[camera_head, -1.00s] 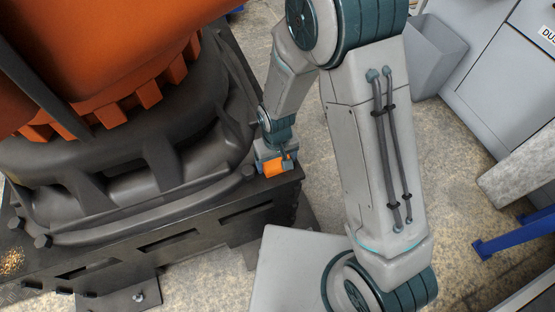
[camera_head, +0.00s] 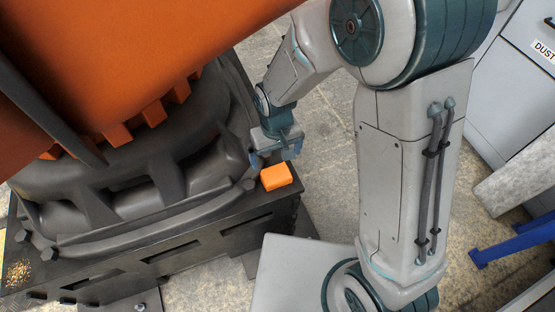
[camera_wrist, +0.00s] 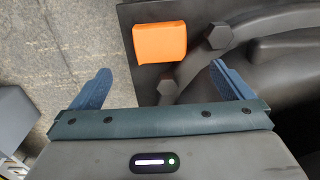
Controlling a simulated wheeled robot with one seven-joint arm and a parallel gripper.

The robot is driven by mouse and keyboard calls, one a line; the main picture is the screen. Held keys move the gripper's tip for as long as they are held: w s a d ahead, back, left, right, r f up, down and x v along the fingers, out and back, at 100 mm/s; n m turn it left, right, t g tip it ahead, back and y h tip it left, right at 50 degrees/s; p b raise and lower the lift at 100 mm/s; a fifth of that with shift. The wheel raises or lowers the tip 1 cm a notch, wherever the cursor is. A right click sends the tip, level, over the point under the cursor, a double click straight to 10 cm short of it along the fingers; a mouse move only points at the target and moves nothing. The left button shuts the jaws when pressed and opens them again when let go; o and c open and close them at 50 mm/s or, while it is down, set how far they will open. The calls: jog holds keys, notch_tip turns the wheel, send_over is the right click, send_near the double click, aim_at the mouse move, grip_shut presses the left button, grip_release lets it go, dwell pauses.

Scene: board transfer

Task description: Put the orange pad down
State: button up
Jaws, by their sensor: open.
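The orange pad (camera_head: 276,176) lies flat on the corner of the black machine base (camera_head: 215,217), close to its edge. In the wrist view the orange pad (camera_wrist: 160,41) lies ahead of the fingertips, beside a dark bolt head. My gripper (camera_head: 273,155) is just behind and above the pad, apart from it. In the wrist view my gripper (camera_wrist: 155,82) shows its two blue fingers spread wide, with nothing between them.
A large orange machine body (camera_head: 150,60) rises over the black base on the left. Bolt heads (camera_wrist: 219,36) stand near the pad. The speckled floor (camera_head: 335,130) drops away past the base edge. Blue legs (camera_head: 505,245) stand at the right.

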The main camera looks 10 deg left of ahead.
jog(key=shift+r, duration=0.55)
jog(key=s+d+r+m, duration=0.3)
jog(key=d+r, duration=0.4)
jog(key=d, duration=0.4)
jog(key=s+d+r+m+t, duration=0.1)
jog(key=s+d+r+m, duration=0.2)
jog(key=d+r, duration=0.5)
jog(key=s+d, duration=0.1)
jog(key=d, duration=0.3)
jog(key=shift+s+r+t, duration=0.15)
jog(key=shift+r+t, duration=0.15)
jog(key=shift+r, duration=0.1)
notch_tip(320, 180, up, 19)
jog(key=t+p, duration=0.1)
jog(key=p, duration=1.6)
jog(key=shift+a+m, duration=0.15)
jog(key=shift+m, duration=0.15)
